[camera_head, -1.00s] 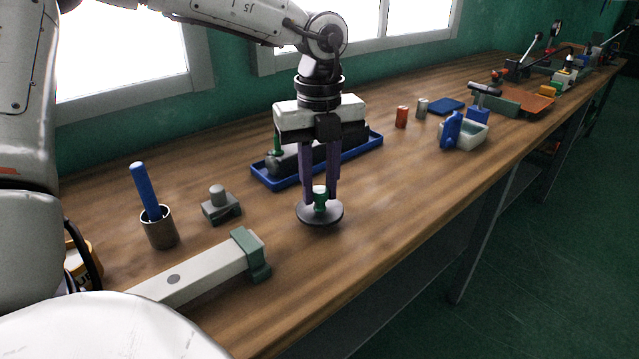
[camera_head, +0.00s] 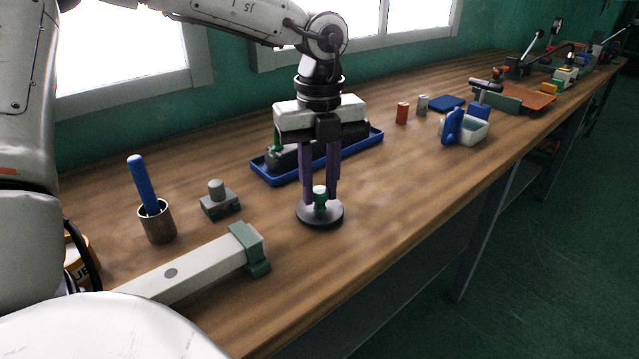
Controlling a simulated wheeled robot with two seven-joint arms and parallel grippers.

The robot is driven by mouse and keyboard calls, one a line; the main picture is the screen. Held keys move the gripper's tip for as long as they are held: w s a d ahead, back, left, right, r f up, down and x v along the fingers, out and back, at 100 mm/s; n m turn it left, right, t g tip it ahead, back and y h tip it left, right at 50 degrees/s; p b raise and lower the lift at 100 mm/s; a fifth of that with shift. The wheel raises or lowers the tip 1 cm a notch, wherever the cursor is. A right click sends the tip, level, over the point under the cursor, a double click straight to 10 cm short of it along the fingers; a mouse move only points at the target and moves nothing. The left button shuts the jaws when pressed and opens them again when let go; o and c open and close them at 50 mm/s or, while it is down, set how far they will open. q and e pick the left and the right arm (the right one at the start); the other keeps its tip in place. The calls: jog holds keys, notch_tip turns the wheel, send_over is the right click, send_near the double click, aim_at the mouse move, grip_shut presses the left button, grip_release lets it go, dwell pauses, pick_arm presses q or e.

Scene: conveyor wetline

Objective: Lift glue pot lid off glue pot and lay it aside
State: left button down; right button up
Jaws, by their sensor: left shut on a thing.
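The glue pot lid (camera_head: 333,216), a dark round disc with a green knob, is at the middle of the bench near its front part. My left gripper (camera_head: 320,196) points straight down with its purple fingers shut on the knob. The lid looks level and is at or very close to the bench top; I cannot tell whether it touches. The yellow glue pot (camera_head: 77,257), with dark lettering and a black handle, is at the far left, largely hidden behind my own body. My right gripper is not in view.
A blue tray (camera_head: 268,180) with dark tools lies behind the gripper. A metal cup (camera_head: 157,226) holding a blue-handled tool, a grey block (camera_head: 220,204) and a long pale bar (camera_head: 190,269) with a green end are to the left. Bench right of the lid is clear.

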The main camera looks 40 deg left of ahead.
pick_arm(q)
jog(key=shift+f, duration=0.15)
jog(key=c, duration=1.4)
grip_release()
notch_tip(320, 180, up, 10)
jog(key=p, duration=0.1)
jog(key=shift+r, duration=0.25)
